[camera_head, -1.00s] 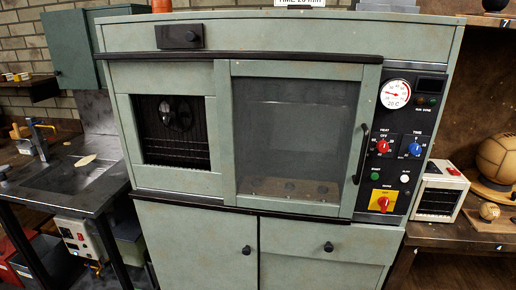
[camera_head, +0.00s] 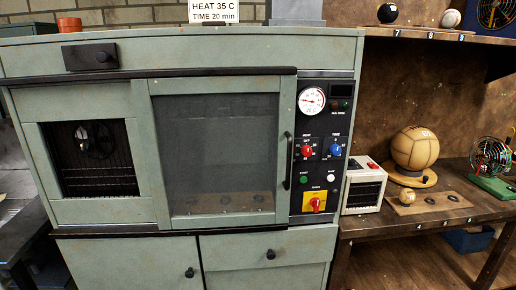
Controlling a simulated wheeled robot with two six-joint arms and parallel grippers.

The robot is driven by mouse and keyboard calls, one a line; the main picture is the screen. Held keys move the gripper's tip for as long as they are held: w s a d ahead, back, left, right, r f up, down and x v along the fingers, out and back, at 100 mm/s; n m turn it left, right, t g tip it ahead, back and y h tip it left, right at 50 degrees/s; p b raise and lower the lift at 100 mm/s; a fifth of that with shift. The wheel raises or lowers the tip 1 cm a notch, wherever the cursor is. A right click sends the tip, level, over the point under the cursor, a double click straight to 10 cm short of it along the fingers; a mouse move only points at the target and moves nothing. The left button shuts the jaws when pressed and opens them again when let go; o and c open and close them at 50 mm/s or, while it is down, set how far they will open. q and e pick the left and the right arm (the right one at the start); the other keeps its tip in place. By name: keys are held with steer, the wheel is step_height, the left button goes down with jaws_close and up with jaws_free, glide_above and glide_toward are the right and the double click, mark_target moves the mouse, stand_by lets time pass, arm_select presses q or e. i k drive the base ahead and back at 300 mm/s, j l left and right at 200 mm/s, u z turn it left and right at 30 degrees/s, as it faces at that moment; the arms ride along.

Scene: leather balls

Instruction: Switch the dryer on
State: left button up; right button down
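The dryer (camera_head: 100,210) is a large pale green cabinet with a closed glass door (camera_head: 222,150) that has a dark vertical handle (camera_head: 288,160). Its black control panel (camera_head: 322,180) is right of the door. The panel holds a round dial gauge (camera_head: 311,101), a red HEAT knob (camera_head: 307,151), a blue TIME knob (camera_head: 336,149), a green button (camera_head: 303,180), a white button (camera_head: 331,180) and a red switch on a yellow plate (camera_head: 316,204). A sign (camera_head: 214,11) on top reads HEAT 35 C, TIME 20 min. Neither gripper is in view.
An upper shelf holds a black ball (camera_head: 388,13) and a white ball (camera_head: 448,18).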

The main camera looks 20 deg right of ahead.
mark_target(315, 202)
steer(key=l+z, duration=0.1)
steer(key=z, duration=0.65)
steer(key=l+z, duration=0.1)
steer(key=z, duration=0.3)
steer(key=i, duration=0.05)
